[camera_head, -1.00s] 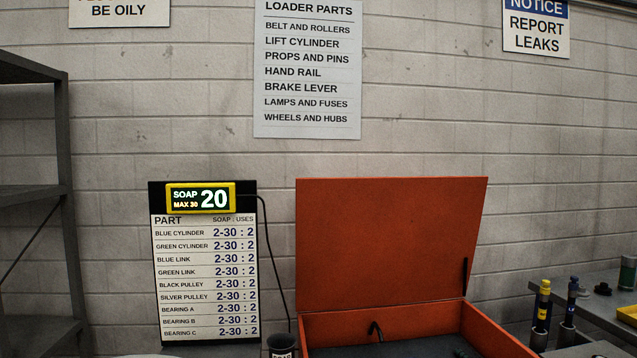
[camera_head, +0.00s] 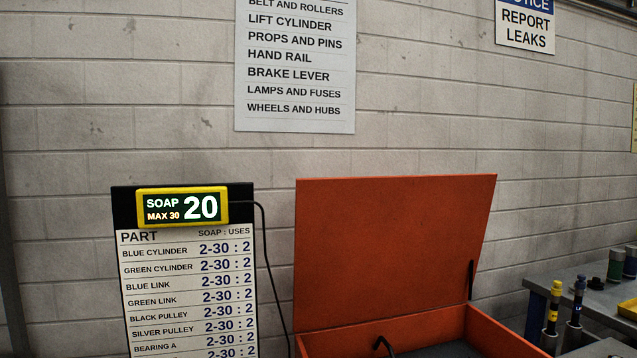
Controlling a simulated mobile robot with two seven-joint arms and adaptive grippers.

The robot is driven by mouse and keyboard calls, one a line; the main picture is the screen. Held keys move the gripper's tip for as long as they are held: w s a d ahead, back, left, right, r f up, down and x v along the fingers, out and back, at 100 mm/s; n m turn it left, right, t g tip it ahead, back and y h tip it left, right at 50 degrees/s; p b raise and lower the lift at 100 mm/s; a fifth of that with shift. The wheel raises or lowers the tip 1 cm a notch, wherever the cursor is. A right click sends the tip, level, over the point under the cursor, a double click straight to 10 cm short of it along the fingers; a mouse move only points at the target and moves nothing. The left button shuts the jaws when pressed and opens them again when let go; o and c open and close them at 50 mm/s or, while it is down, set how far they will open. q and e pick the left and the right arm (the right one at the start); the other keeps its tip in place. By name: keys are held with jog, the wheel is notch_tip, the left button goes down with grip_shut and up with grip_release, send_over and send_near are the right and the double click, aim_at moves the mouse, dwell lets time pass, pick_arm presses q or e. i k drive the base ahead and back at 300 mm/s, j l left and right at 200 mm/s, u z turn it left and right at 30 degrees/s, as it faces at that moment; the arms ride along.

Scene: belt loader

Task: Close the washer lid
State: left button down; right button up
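The orange washer lid (camera_head: 390,255) stands open, raised and tilted back slightly against the wall side. Its hinge edge is along the back of the orange washer box (camera_head: 500,335). A dark support strut (camera_head: 471,280) shows at the lid's right side. Inside the box, a black curved spout (camera_head: 383,344) and part of a dark interior show. The front of the box is below the picture. Neither of my grippers shows in the head view.
A soap sign with a parts list (camera_head: 190,265) stands left of the washer, and its black cable hangs between them. A brick wall is behind.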

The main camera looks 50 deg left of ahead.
aim_at(366, 248)
jog(key=k+j, duration=0.1)
jog(key=j, duration=1.15)
jog(key=i+l, duration=0.25)
jog(key=i, duration=0.05)
